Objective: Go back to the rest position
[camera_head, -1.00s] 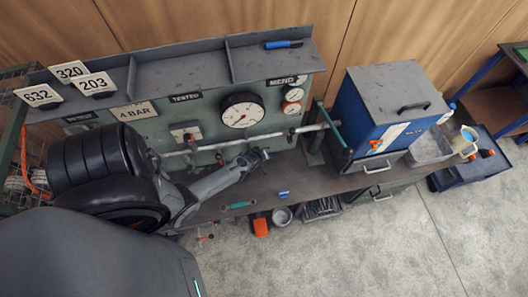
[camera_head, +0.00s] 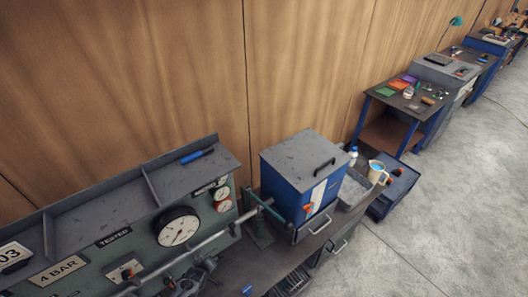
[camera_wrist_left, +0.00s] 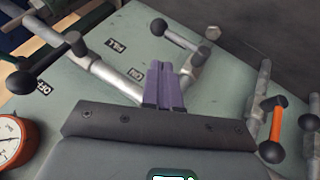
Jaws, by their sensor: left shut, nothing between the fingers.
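My left gripper shows its purple fingers (camera_wrist_left: 165,85) in the left wrist view, closed together with nothing between them. They are in front of the green panel (camera_wrist_left: 125,75), near a metal pipe fitting (camera_wrist_left: 112,78) with black-knobbed levers. In the head view a dark shape at the bottom edge, below the large white gauge (camera_head: 178,227), appears to be this gripper, mostly cut off. My right gripper is in no view.
A metal pipe (camera_head: 205,243) runs along the panel front. A blue box (camera_head: 300,180) with a grey lid stands on the bench. An orange-handled valve (camera_wrist_left: 278,120) and a red-rimmed gauge (camera_wrist_left: 15,140) flank the wrist view. The floor (camera_head: 440,210) at right is clear.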

